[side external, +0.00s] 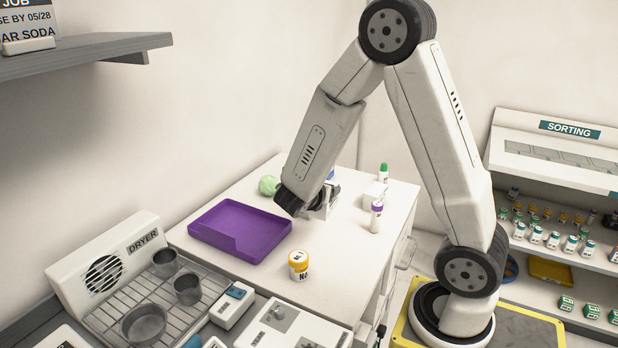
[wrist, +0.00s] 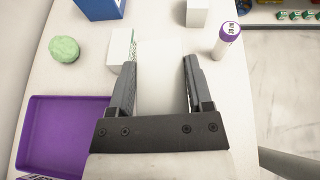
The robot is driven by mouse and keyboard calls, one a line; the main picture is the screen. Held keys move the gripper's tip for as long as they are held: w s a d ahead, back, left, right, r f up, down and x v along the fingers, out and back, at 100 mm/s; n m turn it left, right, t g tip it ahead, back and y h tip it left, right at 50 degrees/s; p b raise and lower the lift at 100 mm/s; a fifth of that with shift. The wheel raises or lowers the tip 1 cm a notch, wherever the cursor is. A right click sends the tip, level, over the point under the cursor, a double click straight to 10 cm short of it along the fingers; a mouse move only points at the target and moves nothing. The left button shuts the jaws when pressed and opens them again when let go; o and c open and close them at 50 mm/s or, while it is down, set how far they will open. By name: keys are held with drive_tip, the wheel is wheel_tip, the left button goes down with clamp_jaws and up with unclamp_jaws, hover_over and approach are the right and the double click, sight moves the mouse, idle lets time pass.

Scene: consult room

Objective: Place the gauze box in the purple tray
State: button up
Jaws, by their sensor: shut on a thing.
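My gripper (wrist: 160,80) is shut on a white box, which I take to be the gauze box (wrist: 160,62). In the side view the box (side external: 324,208) is partly hidden by my gripper (side external: 308,204), at or just above the white counter. The purple tray (side external: 214,237) lies to the left of my gripper, low-walled and empty where visible. Its corner shows at lower left in the wrist view (wrist: 30,101).
A green ball (side external: 268,186) sits behind the tray. A purple-capped bottle (side external: 376,217), a white box (side external: 375,191), a green-capped bottle (side external: 383,172) and a blue box (wrist: 98,8) are beyond my gripper.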

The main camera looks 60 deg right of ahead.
drive_tip(key=w+a+r+n+t+y, duration=0.3)
drive_tip(key=w+a+n+t+y, duration=0.1)
drive_tip(key=w+a+n+t, duration=0.4)
drive_tip(key=shift+a, duration=0.8)
drive_tip(key=shift+w, duration=0.1)
drive_tip(key=w+d+f, duration=0.2)
drive_tip(key=w+f, duration=0.7)
drive_tip(key=w, duration=0.4)
drive_tip(key=shift+d, duration=0.3)
drive_tip(key=shift+w+f, duration=0.1)
drive_tip(key=shift+f, duration=0.05)
